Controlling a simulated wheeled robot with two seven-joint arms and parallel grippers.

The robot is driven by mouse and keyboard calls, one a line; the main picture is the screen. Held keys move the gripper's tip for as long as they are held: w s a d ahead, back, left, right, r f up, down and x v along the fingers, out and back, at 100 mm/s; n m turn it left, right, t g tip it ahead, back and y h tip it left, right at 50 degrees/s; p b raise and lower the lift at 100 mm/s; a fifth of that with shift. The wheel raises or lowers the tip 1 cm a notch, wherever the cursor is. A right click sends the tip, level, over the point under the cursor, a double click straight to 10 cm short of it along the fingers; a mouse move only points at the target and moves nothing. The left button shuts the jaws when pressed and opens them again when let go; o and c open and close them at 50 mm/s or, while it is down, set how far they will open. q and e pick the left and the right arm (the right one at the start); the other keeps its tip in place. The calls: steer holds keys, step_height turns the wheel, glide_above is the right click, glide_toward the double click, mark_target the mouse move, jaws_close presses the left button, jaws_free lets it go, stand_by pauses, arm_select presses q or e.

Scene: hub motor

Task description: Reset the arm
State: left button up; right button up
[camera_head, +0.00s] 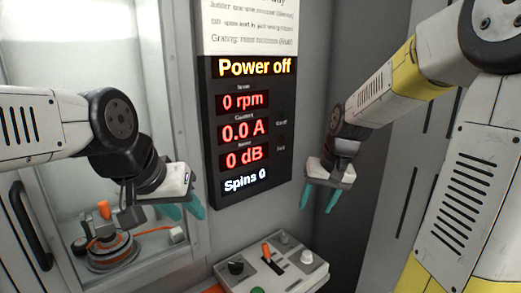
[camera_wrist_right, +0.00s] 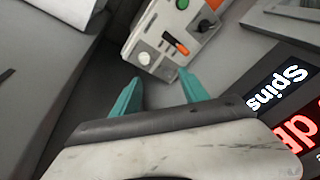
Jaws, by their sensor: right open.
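My left gripper (camera_head: 188,212) is in front of the cabinet on the left, its two teal fingers apart with nothing between them. My right gripper (camera_head: 318,200) hangs to the right of the display panel, open and empty, fingers pointing down. In the right wrist view its teal fingers (camera_wrist_right: 160,82) are spread, with the control box beyond them. The hub motor (camera_head: 112,250), with an orange ring and cable, sits inside the cabinet, below and left of my left gripper. Neither gripper touches an object.
The display panel (camera_head: 243,135) reads "Power off", 0 rpm, 0.0 A, 0 dB and "Spins 0". Below it stands a control box (camera_head: 290,280) with knobs, an orange lever and a green button; it also shows in the right wrist view (camera_wrist_right: 150,47). Grey walls close in on the right.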

steer(key=s+r+t, duration=0.1)
steer(key=s+r, duration=0.3)
steer(key=s, duration=0.3)
steer(key=s+r+n+t, duration=0.1)
steer(key=s+r, duration=0.3)
steer(key=s, duration=0.4)
steer(key=shift+s+a+r+t, duration=0.25)
steer(key=shift+a+t, duration=0.15)
steer(key=shift+t, duration=0.3)
stand_by(0.6)
